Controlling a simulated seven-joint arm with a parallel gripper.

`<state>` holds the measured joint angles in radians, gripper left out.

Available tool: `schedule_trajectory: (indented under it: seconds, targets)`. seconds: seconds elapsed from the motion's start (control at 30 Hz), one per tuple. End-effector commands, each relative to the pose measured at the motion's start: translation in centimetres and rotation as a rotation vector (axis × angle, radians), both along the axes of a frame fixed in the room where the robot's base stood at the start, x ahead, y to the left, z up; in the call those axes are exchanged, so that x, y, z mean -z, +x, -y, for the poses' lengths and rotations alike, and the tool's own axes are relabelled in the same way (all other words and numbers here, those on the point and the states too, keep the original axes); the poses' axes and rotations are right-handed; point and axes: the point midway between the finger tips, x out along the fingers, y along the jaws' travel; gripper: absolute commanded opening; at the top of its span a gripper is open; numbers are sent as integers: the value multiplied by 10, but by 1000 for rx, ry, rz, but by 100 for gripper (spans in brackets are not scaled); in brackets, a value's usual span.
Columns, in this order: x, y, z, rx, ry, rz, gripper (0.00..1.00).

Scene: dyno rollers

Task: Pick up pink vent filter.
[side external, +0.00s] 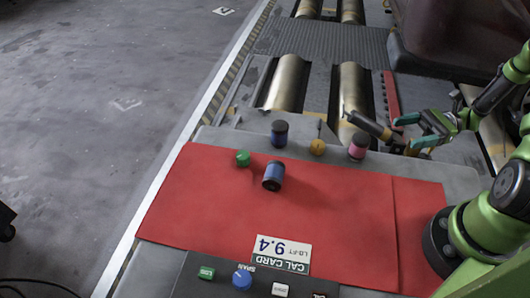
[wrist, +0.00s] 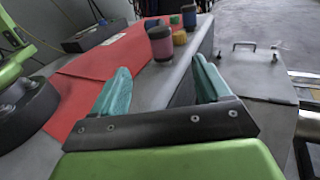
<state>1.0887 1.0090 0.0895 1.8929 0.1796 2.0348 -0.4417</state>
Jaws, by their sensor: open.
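The pink vent filter (side external: 358,146) is a small upright cylinder with a dark top and a pink body. It stands on the grey ledge at the back right of the red mat. In the wrist view the pink filter (wrist: 160,43) stands ahead, seen between my two fingers but beyond their tips. My gripper (side external: 407,131) is open and empty, with teal fingers, to the right of the filter and apart from it. The open fingers also show in the wrist view (wrist: 160,70).
A yellow knob-like piece (side external: 318,147) stands just left of the pink filter. A dark blue cylinder (side external: 280,133), another blue cylinder (side external: 273,176) and a green piece (side external: 243,158) are farther left. The red mat (side external: 340,215) is mostly clear. Metal rollers (side external: 287,83) lie behind.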

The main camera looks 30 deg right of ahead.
Motion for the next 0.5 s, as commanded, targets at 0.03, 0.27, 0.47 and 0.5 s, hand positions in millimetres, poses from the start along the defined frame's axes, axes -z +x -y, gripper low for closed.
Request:
schedule_trajectory:
  seconds: [0.03,0.27,0.47,0.5]
  targets:
    - [-3,2,-2,4,12,5,76]
    - [-4,14,-38,1,16,12,76]
    - [-4,28,-79,1,15,12,76]
    - [-4,30,-86,1,14,11,76]
